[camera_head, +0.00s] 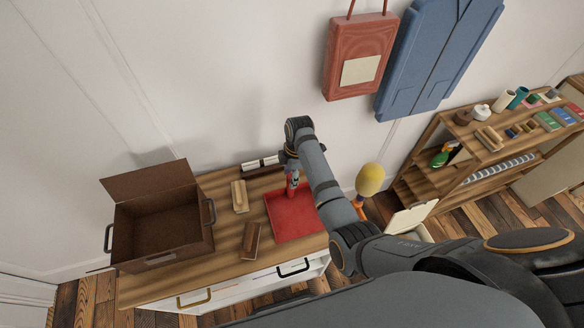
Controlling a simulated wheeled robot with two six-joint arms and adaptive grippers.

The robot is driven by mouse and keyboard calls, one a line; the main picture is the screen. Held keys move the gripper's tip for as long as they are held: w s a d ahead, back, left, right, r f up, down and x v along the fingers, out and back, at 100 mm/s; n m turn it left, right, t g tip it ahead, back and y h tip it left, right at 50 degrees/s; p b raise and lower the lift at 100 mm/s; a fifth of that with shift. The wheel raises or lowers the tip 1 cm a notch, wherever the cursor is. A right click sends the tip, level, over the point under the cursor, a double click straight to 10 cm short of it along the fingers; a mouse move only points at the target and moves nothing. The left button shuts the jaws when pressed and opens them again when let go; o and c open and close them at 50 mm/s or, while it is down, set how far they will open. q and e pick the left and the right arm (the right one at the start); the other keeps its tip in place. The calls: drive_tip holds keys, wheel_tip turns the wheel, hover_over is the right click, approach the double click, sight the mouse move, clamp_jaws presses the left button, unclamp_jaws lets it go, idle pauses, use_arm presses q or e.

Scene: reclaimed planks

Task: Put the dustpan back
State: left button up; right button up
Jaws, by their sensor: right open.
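The red dustpan (295,222) lies flat on the wooden top of a white drawer cabinet (205,228), near its right end. Its handle (292,187) points toward the wall. My right gripper (292,178), at the end of the arm coming in from the right, points down over the handle. It is open with the red handle at its fingers; whether the fingers touch it is too small to tell. The forearm covers part of the dustpan's right side. My left gripper is not in view.
A brown open case (160,228) stands on the cabinet's left end. A light brush (240,196) and a dark brush (251,240) lie left of the dustpan. A yellow duster (370,179) stands right of the cabinet, and a filled shelf (480,160) stands farther right.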

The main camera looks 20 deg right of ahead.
drive_tip(key=r, duration=0.4)
drive_tip(key=d+r, duration=0.1)
drive_tip(key=r, duration=0.2)
drive_tip(key=shift+r+b, duration=0.1)
drive_tip(key=shift+b, duration=0.3)
